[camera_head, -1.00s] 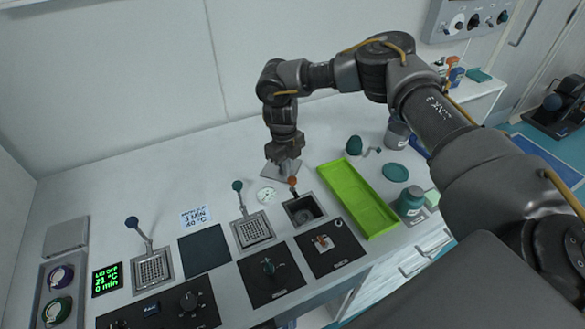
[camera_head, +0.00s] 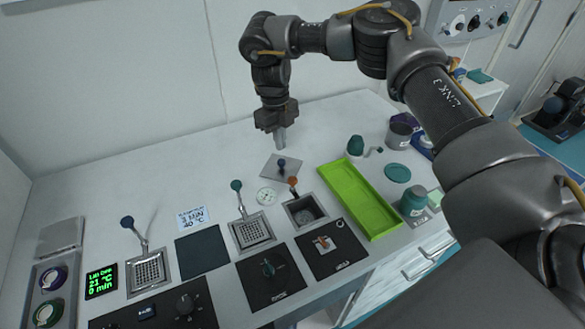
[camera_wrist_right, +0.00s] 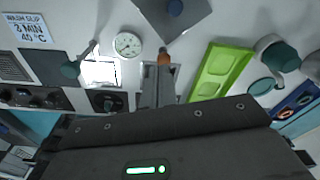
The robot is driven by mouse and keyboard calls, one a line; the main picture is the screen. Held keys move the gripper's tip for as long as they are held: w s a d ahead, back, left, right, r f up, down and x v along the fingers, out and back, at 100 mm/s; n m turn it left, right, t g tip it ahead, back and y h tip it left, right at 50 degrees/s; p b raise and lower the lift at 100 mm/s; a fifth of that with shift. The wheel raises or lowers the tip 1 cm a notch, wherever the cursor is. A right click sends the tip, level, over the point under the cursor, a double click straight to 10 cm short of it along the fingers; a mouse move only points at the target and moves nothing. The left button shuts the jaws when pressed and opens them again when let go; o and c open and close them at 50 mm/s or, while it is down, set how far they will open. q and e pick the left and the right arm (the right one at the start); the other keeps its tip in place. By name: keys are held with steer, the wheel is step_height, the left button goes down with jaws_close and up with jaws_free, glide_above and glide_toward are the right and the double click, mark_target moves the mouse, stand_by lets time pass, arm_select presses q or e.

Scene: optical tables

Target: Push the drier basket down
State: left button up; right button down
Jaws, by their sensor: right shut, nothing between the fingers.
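Three square wells with lever handles stand in a row on the white bench; I cannot read which is the drier. The left well holds a mesh basket (camera_head: 147,272) with a blue-knobbed lever (camera_head: 128,222). The middle well holds a mesh basket (camera_head: 253,232) with a teal-knobbed lever (camera_head: 236,185). The right well (camera_head: 305,212) looks deeper and darker, with an orange-knobbed lever (camera_head: 293,181); it also shows in the wrist view (camera_wrist_right: 163,57). My right gripper (camera_head: 281,138) is shut and empty, above and behind a grey plate (camera_head: 270,170) with a dark blue knob. My left gripper is out of view.
A green tray (camera_head: 357,200) lies right of the wells, with jars (camera_head: 413,201) beyond it. A small round dial (camera_head: 267,196) sits behind the wells. Black control panels (camera_head: 272,272) are in front. The bench's back left is clear.

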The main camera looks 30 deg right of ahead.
steer(key=shift+w+r, duration=0.15)
steer(key=shift+r, duration=1.35)
